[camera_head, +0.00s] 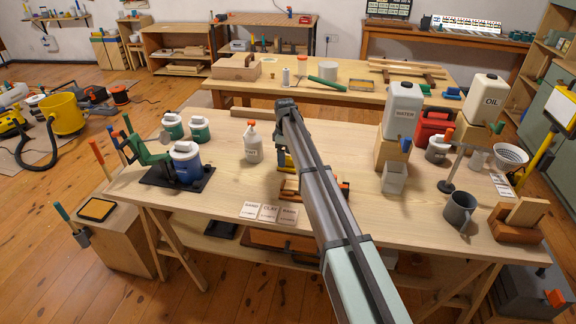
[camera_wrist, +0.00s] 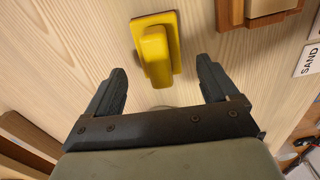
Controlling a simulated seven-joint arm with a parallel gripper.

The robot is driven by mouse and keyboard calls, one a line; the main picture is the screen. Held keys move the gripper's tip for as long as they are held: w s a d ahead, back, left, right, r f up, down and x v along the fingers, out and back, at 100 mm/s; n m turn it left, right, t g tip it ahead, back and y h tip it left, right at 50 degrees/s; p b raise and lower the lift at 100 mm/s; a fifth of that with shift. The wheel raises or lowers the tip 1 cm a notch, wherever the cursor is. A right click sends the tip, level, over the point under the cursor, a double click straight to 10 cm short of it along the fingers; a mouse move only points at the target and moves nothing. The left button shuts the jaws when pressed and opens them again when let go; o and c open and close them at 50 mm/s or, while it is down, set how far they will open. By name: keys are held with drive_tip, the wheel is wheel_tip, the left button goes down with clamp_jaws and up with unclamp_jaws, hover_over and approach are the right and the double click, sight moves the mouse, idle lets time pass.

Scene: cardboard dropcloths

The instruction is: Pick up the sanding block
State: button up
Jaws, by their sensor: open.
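A yellow block with a raised rounded grip on a flat base, which looks like the sanding block (camera_wrist: 155,52), lies on the pale wooden table. In the head view a bit of yellow (camera_head: 281,160) shows beside my arm, which hides most of it. My gripper (camera_wrist: 160,68) is open and empty in the wrist view. Its two dark fingers stand left and right of the yellow grip, with their tips near the grip's lower end. A gap shows on each side, and I see no contact.
A reddish-brown wooden piece (camera_wrist: 230,12) lies close to the right of the block. Label cards (camera_head: 269,212) lie near the table's front edge. A white spray bottle (camera_head: 253,143) stands left of my arm. A grey box (camera_head: 394,178) and WATER container (camera_head: 402,108) stand right.

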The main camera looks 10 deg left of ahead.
drive_tip(key=shift+d+f, duration=0.2)
drive_tip(key=shift+f, duration=1.75)
drive_tip(key=shift+c, duration=0.5)
drive_tip(key=c, duration=1.1)
drive_tip(key=shift+o, duration=0.2)
drive_tip(key=shift+r, duration=0.1)
wheel_tip(320, 180, up, 10)
